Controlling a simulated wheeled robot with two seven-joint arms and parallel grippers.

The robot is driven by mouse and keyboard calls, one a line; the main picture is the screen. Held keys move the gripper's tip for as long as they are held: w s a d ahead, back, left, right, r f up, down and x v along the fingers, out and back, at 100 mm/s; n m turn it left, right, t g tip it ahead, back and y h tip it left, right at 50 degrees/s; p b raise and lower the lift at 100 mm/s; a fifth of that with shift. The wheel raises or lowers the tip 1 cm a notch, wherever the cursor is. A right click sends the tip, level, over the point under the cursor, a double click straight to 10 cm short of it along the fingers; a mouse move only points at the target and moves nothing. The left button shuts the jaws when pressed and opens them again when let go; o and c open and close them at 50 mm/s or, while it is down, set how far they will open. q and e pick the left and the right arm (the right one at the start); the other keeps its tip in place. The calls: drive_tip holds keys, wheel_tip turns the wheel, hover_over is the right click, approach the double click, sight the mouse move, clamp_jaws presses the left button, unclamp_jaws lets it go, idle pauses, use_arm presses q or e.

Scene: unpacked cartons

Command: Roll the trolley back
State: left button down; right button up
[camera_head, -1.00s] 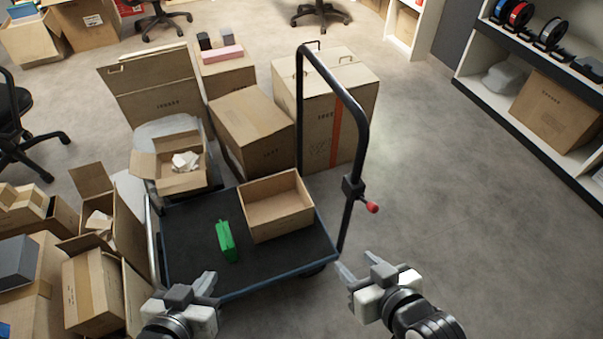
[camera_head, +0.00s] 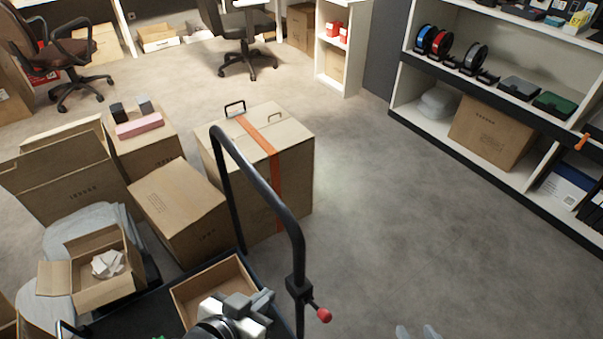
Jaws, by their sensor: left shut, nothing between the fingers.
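The trolley has a tall black tube handle (camera_head: 292,228) with a red knob (camera_head: 324,315) low on its right upright. Its dark deck (camera_head: 130,312) is cut off by the bottom edge. An open, empty-looking carton (camera_head: 213,277) sits on the deck beside the handle. My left gripper (camera_head: 264,300) is shut and empty, in front of this carton and left of the handle's right upright, apparently not gripping it. My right gripper (camera_head: 416,332) shows only its fingertips at the bottom edge, spread apart, right of the red knob.
A tall carton with an orange strip (camera_head: 290,150) and a closed carton (camera_head: 180,205) stand just behind the trolley. A small open carton with crumpled paper (camera_head: 105,280) is at the left. Shelving (camera_head: 430,120) lines the right. Grey floor (camera_head: 420,220) between is clear.

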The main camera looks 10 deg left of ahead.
drive_tip(key=shift+w+r, duration=0.15)
drive_tip(key=shift+w, duration=0.2)
drive_tip(key=o, duration=0.3)
drive_tip(key=shift+s, duration=0.25)
drive_tip(key=shift+o, duration=1.3)
drive_tip(key=shift+f, duration=0.25)
use_arm(q)
drive_tip(key=w+a+r+m+t+h+b, duration=0.2)
drive_tip(key=a+m+h, duration=0.3)
drive_tip(key=a+m, duration=0.3)
drive_tip(key=w+a+r+m+t+h+b, duration=0.2)
drive_tip(key=a+m+h, duration=0.3)
drive_tip(key=m, duration=1.1)
drive_tip(key=a+r, duration=0.1)
drive_tip(key=a, duration=0.2)
drive_tip(key=shift+r, duration=0.15)
use_arm(e)
drive_tip(key=shift+w+a+f+t, duration=0.1)
drive_tip(key=shift+a+f+t, duration=0.2)
drive_tip(key=shift+f, duration=0.25)
